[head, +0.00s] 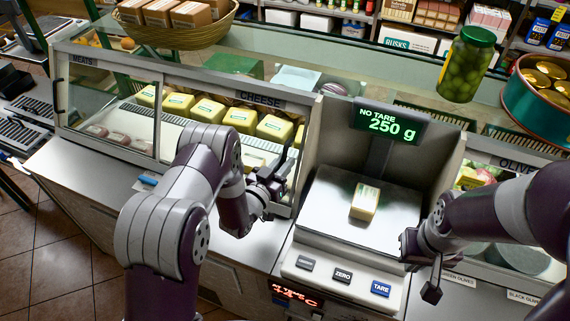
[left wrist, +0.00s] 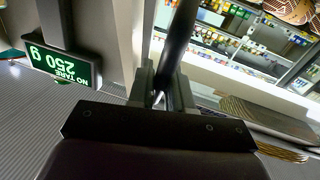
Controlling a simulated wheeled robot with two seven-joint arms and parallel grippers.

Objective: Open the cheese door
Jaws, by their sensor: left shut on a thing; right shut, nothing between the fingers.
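The cheese door (head: 258,98) is the framed front pane labelled CHEESE on the glass display case, with yellow cheese blocks (head: 209,110) in a row behind it. It appears shut, beside the MEATS pane. My left gripper (head: 276,178) is at the right end of the cheese door, shut on its dark handle (head: 290,143). In the left wrist view the fingers close around the black handle bar (left wrist: 178,45); the gripper body hides part of the grip. My right gripper (head: 432,275) is shut and empty in front of the scale's right side.
A scale (head: 320,215) bears a pale yellow block (head: 365,202); its display (head: 386,125) reads 250 g. The MEATS pane (head: 105,95) stands left. A pickle jar (head: 467,64) and basket (head: 180,32) stand above the counters. The counter front at left is mostly clear.

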